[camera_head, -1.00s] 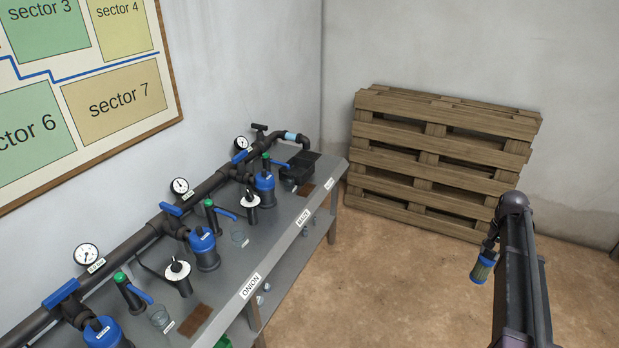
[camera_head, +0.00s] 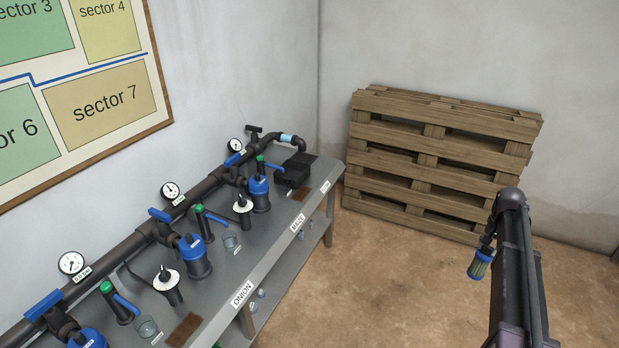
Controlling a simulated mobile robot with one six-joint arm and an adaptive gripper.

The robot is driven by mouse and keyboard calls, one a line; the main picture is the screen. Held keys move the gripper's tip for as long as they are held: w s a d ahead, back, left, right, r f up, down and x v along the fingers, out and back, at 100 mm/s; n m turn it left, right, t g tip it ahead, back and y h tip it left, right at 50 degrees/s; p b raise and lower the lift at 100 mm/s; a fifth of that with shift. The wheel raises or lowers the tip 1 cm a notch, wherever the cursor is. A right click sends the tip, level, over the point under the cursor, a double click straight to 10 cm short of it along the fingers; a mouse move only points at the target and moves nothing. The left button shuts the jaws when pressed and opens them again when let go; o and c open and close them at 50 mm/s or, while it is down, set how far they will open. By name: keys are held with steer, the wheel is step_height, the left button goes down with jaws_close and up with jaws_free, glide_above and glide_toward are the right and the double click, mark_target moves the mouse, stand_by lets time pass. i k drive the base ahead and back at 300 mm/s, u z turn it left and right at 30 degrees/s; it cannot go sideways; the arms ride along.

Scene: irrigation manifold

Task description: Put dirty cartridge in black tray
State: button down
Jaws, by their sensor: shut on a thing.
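The fingers are small and dark here. The black tray (camera_head: 293,172) sits at the far right end of the grey bench, under the bent pipe end. Its inside is too small to make out.
The grey bench (camera_head: 262,262) carries a dark pipe with gauges, blue-capped filter housings (camera_head: 194,256), valves, clear cups and brown mats. A wooden pallet (camera_head: 432,165) leans on the back wall. The floor (camera_head: 400,290) between bench and arm is clear.

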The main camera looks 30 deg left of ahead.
mark_target(292, 174)
steer(key=i, duration=1.95)
steer(key=u, duration=1.75)
